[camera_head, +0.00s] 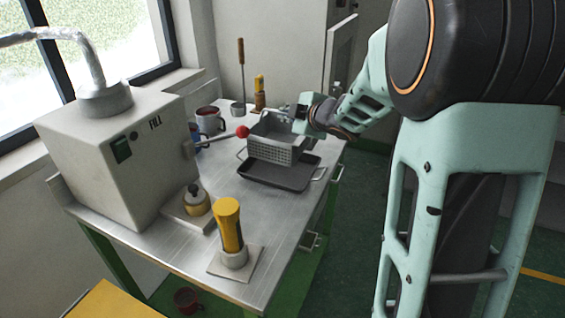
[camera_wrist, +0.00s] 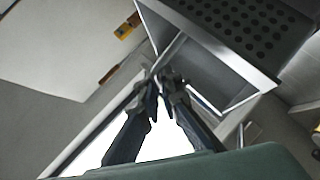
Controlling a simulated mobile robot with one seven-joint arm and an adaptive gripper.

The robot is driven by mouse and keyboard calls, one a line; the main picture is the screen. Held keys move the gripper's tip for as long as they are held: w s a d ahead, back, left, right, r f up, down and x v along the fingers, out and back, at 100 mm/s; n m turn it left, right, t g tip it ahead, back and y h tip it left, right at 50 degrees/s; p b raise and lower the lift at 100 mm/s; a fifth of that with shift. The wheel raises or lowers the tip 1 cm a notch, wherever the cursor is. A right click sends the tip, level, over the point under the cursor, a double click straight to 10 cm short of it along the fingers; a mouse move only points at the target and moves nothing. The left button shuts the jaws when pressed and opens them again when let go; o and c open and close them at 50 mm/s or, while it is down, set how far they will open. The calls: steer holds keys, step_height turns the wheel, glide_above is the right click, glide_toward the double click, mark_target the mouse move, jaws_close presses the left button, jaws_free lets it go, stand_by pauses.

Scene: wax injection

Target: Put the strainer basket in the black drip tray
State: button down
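The strainer basket (camera_head: 272,150) is a grey box with perforated walls. It is held up over the back part of the black drip tray (camera_head: 275,178), apparently raised, though the exact gap cannot be judged. The tray lies on the metal bench and has wire handles. My gripper (camera_head: 301,118) is at the basket's right rear side. In the wrist view, the fingertips of my gripper (camera_wrist: 164,82) are close together around a thin bar of the basket (camera_wrist: 235,25), whose holes show at the top right. The contact itself is partly hidden.
A beige machine marked FILL (camera_head: 125,155) stands on the left of the bench. A yellow-handled tool (camera_head: 229,225) stands at the front, with a small brass pot (camera_head: 196,203) behind it. Mugs (camera_head: 209,120) and a red-knobbed lever (camera_head: 242,131) are near the basket's left.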

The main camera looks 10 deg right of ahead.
steer(key=b, duration=0.2)
glide_toward(286, 139)
steer(key=w+a, duration=0.3)
steer(key=shift+w+a+f, duration=0.25)
steer(key=shift+w+f, duration=0.05)
steer(key=shift+w, duration=0.05)
steer(key=shift+f, duration=0.1)
steer(key=c, duration=2.2)
jaws_free()
steer(key=shift+o, duration=0.2)
steer(key=p+v, duration=0.1)
steer(key=v, duration=1.1)
